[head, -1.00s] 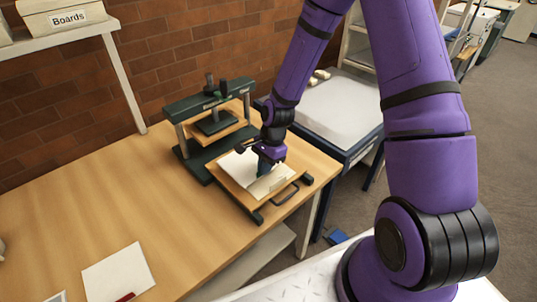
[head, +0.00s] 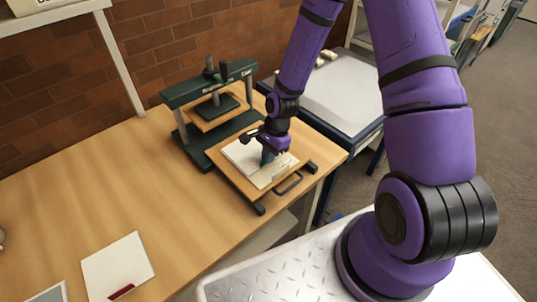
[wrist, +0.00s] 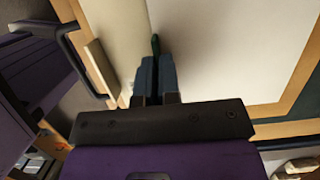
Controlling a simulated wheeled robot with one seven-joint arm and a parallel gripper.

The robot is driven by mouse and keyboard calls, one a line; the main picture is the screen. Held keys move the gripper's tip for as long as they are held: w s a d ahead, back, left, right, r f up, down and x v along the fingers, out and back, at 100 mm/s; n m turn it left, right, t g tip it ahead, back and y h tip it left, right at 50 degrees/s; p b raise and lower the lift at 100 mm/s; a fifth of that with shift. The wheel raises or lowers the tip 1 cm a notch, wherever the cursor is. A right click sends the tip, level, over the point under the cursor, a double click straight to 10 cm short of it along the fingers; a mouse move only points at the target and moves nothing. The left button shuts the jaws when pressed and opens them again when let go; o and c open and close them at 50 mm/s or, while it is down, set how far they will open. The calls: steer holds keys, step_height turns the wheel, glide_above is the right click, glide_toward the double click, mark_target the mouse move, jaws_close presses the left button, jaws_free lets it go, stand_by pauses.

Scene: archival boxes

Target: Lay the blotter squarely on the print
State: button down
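A white sheet (head: 243,156), apparently the blotter, lies on or just above the wooden board (head: 225,170) of the press. In the wrist view the white sheet (wrist: 225,45) fills the upper right, and a cream strip (wrist: 122,35), perhaps the print, shows along its left edge. The print is otherwise hidden. My gripper (head: 268,158) points down at the sheet's near side. In the wrist view my gripper (wrist: 156,75) has its fingers close together on a thin dark green tab (wrist: 155,44) at the sheet's edge. Contact of sheet and print cannot be told.
The green press frame (head: 212,85) with its platen stands just behind the board. A black handle (head: 288,183) sticks out at the board's near side. Another white sheet (head: 115,262) with a red tab lies at the table's front. The table (head: 100,190) between is clear.

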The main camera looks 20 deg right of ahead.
steer(key=c, duration=1.3)
jaws_free()
steer(key=shift+f, duration=0.1)
steer(key=shift+c, duration=0.2)
steer(key=s+d+r+n+t+h, duration=0.1)
steer(key=d+r+n, duration=0.15)
steer(key=r, duration=0.95)
steer(key=s+d+r+n+t+h, duration=0.1)
steer(key=d+r+n, duration=0.15)
steer(key=r, duration=0.95)
steer(key=s+d+r+n+t+h, duration=0.1)
steer(key=s+r+n+t, duration=0.3)
steer(key=s+r+n, duration=0.5)
steer(key=shift+s+d+r, duration=0.45)
steer(key=shift+s+r, duration=4.6)
steer(key=shift+r, duration=0.25)
